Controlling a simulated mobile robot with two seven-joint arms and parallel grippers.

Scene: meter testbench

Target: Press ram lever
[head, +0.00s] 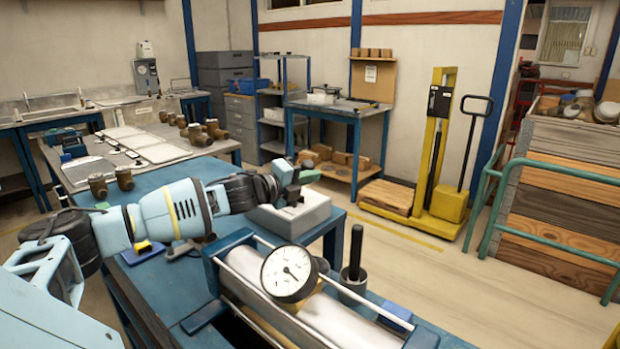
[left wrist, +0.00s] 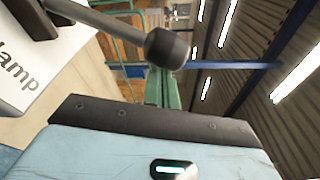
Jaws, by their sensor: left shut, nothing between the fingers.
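My left gripper (head: 291,190) is shut and empty, over a pale grey box (head: 305,216) on the blue bench. In the left wrist view, a grey lever rod (left wrist: 105,22) ends in a dark round knob (left wrist: 167,48), close to my green fingers (left wrist: 160,88). The knob partly covers the fingers; I cannot tell whether they touch. A white plate (left wrist: 28,75) with "lamp" lettering is beside the rod. In the head view the gripper hides most of this lever. My right gripper is not in view.
A cylinder rig (head: 330,315) with a round dial gauge (head: 289,273) stands in front. An upright black handle (head: 355,250) rises beside it. Brown fittings (head: 200,133) and white trays (head: 165,152) lie on the back bench. A yellow lift (head: 435,150) stands on open floor.

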